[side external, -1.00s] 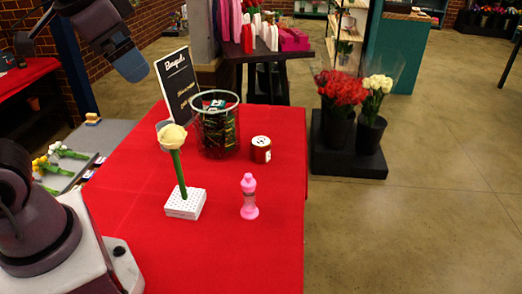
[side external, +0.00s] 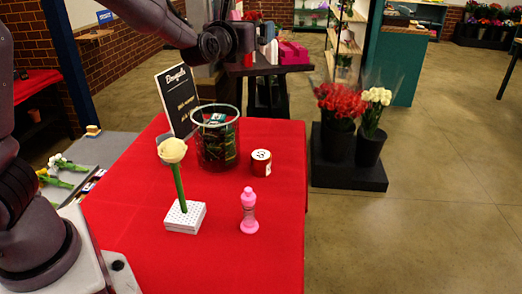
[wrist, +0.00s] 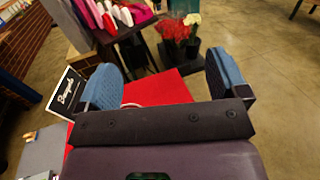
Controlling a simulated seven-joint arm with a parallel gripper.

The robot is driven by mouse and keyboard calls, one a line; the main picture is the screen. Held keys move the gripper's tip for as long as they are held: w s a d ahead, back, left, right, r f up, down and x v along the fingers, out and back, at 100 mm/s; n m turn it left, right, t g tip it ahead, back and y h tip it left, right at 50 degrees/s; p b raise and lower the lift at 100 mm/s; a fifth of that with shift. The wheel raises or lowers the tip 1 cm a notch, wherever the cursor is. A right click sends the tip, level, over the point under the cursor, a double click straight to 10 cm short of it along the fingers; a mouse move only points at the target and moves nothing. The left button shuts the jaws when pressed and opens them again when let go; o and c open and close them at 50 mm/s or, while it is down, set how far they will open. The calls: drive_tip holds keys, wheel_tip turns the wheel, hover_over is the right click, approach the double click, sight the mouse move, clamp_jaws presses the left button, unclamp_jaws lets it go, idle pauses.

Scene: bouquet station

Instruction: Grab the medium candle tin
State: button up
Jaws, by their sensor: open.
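The tin is not visible in the wrist view.
The wire basket (side external: 217,158) holds dark packets. A chalkboard sign (side external: 178,98) stands behind it. A pink bottle (side external: 249,212) stands in front of the tin. The table's right side is clear.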

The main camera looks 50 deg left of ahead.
approach(256, 163)
drive_tip(key=w, duration=0.1)
drive_tip(key=w+a+r, duration=0.1)
drive_tip(key=w, duration=0.1)
drive_tip(key=w+a, duration=0.1)
drive_tip(key=w, duration=0.1)
drive_tip(key=shift+r, duration=0.25)
drive_tip(key=shift+w+f, duration=0.15)
drive_tip(key=shift+f, duration=0.2)
drive_tip(key=shift+w+a, duration=0.15)
drive_tip(key=shift+w, duration=0.15)
drive_tip(key=x, duration=0.5)
drive_tip(key=shift+a+f, duration=0.3)
drive_tip(key=shift+a, duration=0.05)
drive_tip(key=shift+w+a, duration=0.25)
drive_tip(key=shift+w, duration=0.35)
drive_tip(key=shift+m, duration=0.3)
drive_tip(key=shift+c, duration=0.3)
drive_tip(key=shift+r, duration=0.1)
drive_tip(key=c, duration=1)
